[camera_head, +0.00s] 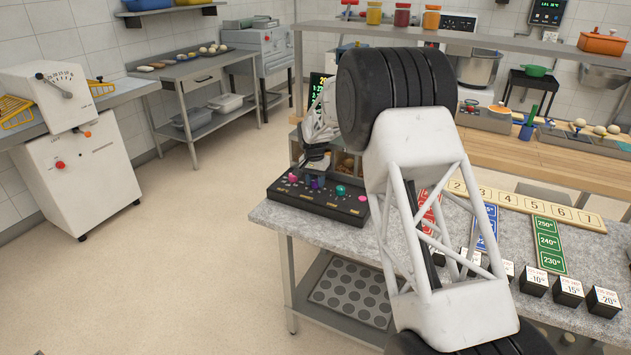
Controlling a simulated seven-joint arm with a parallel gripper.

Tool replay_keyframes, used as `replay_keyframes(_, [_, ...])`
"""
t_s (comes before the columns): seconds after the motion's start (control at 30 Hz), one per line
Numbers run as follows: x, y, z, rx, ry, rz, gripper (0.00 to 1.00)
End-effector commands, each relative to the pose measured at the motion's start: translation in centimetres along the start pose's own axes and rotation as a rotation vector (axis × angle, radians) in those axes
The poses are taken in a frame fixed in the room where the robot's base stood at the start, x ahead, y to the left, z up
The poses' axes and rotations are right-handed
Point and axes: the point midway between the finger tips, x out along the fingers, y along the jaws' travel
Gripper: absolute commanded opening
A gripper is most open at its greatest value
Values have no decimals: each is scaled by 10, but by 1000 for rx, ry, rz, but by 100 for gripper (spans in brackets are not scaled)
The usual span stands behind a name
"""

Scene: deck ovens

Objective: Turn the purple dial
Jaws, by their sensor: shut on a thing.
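The black control panel (300,199) sits at the left end of the grey stone counter. A row of coloured knobs runs along it. The purple dial (316,184) is near the middle of the row, with a pink knob (293,177) to its left and a teal knob (340,190) to its right. My gripper (316,173) points down at the purple dial from above, with its dark fingers shut on it. The fingers cover the dial's upper part, so its marking and turn angle cannot be read.
My arm's large white link hides the counter's middle. Red, blue and green temperature strips (548,246), a numbered wooden strip (520,201) and several black-and-white blocks (568,291) lie to the right. A dark screen (317,86) stands behind the panel.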

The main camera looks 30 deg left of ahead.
Motion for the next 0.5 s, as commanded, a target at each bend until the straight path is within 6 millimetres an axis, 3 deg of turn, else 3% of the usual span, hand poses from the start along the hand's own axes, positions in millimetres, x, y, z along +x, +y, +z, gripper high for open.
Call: replay_keyframes(0.5, [-1, 0, 0, -480, 29, -1, 11])
